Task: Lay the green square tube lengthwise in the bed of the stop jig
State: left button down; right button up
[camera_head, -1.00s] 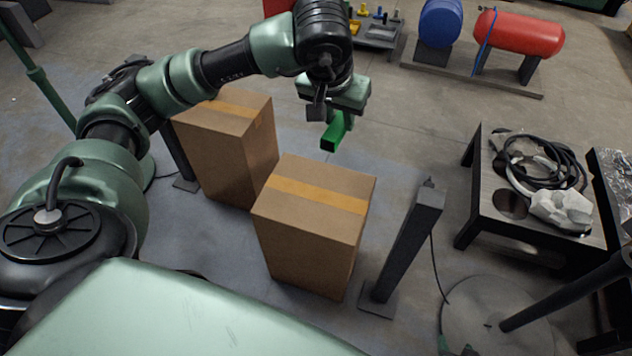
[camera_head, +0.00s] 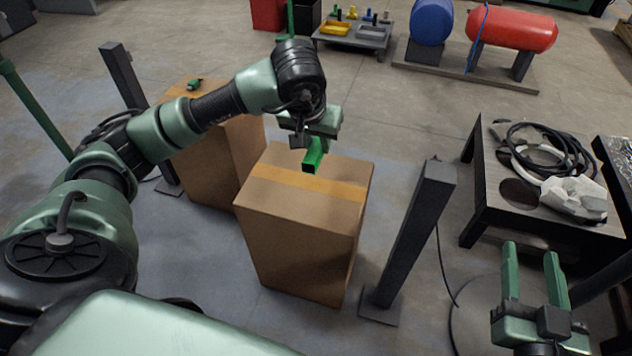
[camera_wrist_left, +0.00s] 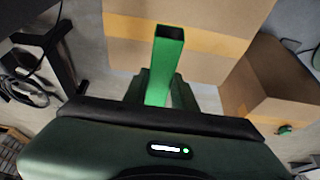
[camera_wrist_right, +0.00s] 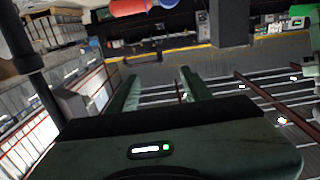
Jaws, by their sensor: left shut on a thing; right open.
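The green square tube (camera_head: 313,157) is in my left gripper (camera_head: 317,143), above or near the back edge of the nearer cardboard box in the head view. The left wrist view shows the green tube (camera_wrist_left: 163,62) between the shut fingers, its open square end pointing away from the gripper over the box. The tube is off any surface as far as I can tell. My right gripper (camera_head: 531,256) is open and empty at lower right; it also shows in the right wrist view (camera_wrist_right: 158,80). I cannot pick out the stop jig in any view.
The nearer cardboard box (camera_head: 300,210) and another box (camera_head: 215,155) stand on the floor. A dark post (camera_head: 412,235) stands right of them. A dark table (camera_head: 487,190) holds cables and a whitish lump. A small green item (camera_head: 195,84) lies on the farther box.

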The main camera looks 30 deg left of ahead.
pick_arm(q)
notch_tip(320, 180, down, 8)
jog(key=shift+r+b, duration=0.1)
jog(key=shift+b, duration=0.8)
notch_tip(320, 180, down, 4)
jog(key=shift+r+b, duration=0.25)
jog(key=shift+b, duration=0.3)
pick_arm(e)
jog(key=s+r+t+y, duration=0.3)
jog(key=s+r+t, duration=0.2)
jog(key=r, duration=0.8)
jog(key=t, duration=0.3)
jog(key=shift+s+a+r+t, duration=0.15)
jog(key=shift+a+r+t, duration=0.05)
jog(key=shift+r+t, duration=0.1)
pick_arm(q)
jog(key=shift+f, duration=0.2)
jog(key=c, duration=1.1)
grip_release()
jog(key=shift+c, duration=0.2)
pick_arm(e)
jog(key=shift+s+r+t+y, duration=0.3)
jog(key=shift+s, duration=0.15)
